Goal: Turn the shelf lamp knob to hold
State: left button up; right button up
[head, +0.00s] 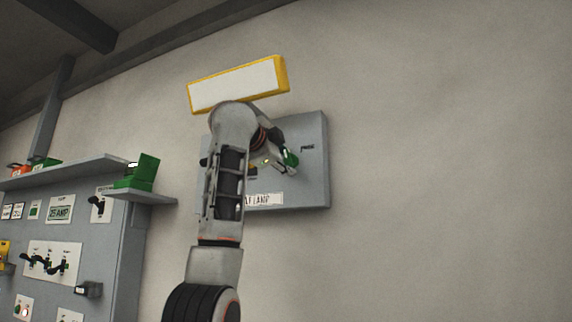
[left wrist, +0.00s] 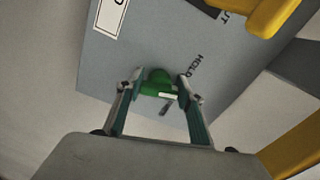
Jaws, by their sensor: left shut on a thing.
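The green knob (head: 291,158) is on the right part of a grey wall panel (head: 318,190). A plate (head: 262,199) low on the panel ends in "LAMP"; my arm hides its start. In the left wrist view the green knob (left wrist: 158,80) sits between the two fingers of my left gripper (left wrist: 160,84), which is shut on it. The knob carries a white mark on its near side. The word HOLD (left wrist: 194,66) is printed on the panel just right of the knob. In the head view my left gripper (head: 277,163) is partly hidden by its own wrist.
A yellow-framed white light box (head: 238,84) hangs just above the panel. A yellow part (left wrist: 270,14) stands out beside the "OUT" lettering. At the left, a grey cabinet (head: 120,240) carries switches and a green object (head: 143,171) on a small shelf. The wall to the right is bare.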

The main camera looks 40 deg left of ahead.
pick_arm(q)
jog(key=n+b, duration=0.1)
jog(key=n, duration=0.2)
jog(key=shift+f, duration=0.2)
jog(key=shift+d+f+n, duration=0.1)
jog(key=shift+n, duration=1.2)
jog(key=shift+b, duration=0.3)
jog(key=shift+w+n, duration=0.1)
jog(key=shift+n, duration=0.2)
jog(key=o, duration=1.1)
